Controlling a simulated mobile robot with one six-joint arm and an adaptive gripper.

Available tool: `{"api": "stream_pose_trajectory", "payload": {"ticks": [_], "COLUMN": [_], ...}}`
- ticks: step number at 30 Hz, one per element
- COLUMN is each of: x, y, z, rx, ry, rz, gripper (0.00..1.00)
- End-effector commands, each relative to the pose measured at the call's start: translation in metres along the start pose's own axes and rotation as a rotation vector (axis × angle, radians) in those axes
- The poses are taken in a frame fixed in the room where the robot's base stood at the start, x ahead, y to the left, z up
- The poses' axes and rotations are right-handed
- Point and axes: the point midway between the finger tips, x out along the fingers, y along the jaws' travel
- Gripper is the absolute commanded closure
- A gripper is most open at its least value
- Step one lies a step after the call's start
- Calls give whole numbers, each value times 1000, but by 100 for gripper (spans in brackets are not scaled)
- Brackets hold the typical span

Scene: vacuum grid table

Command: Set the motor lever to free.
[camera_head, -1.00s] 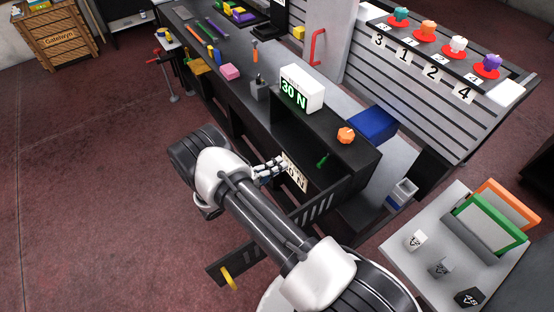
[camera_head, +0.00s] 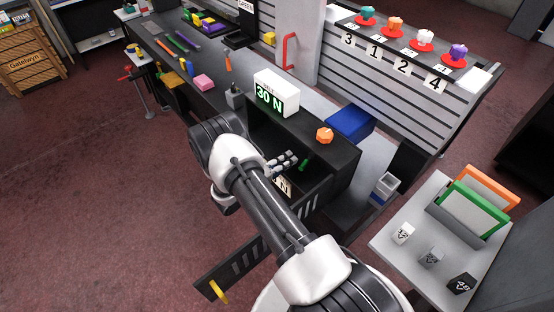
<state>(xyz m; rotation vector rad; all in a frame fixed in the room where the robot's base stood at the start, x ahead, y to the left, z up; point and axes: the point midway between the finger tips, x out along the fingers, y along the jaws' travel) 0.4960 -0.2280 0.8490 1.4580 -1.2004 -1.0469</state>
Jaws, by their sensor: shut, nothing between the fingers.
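A small green lever (camera_head: 304,165) shows inside the dark open compartment at the near end of the bench; it may be the motor lever, but its marking is not readable. My gripper (camera_head: 293,157) is shut and empty, its fingertips just left of the green lever. I cannot tell whether they touch it. My arm crosses the view from the lower right and hides part of the compartment. A pale label plate (camera_head: 284,186) with partly hidden letters shows below my gripper.
A slotted dark door (camera_head: 246,261) with a yellow handle (camera_head: 218,291) stands open in front. Above the compartment are a white display box (camera_head: 277,93) reading 30 N and an orange knob (camera_head: 324,135). A grey table (camera_head: 390,258) with several cubes stands at right.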

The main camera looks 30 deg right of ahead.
Motion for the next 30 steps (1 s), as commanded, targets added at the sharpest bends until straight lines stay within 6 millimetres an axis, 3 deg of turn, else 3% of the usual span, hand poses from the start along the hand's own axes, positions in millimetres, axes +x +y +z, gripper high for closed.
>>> {"api": "stream_pose_trajectory", "payload": {"ticks": [6, 30], "x": [3, 1], "y": [0, 1], "z": [11, 17], "rx": [0, 0], "ry": [0, 0], "rz": [0, 0], "gripper": [100, 100]}}
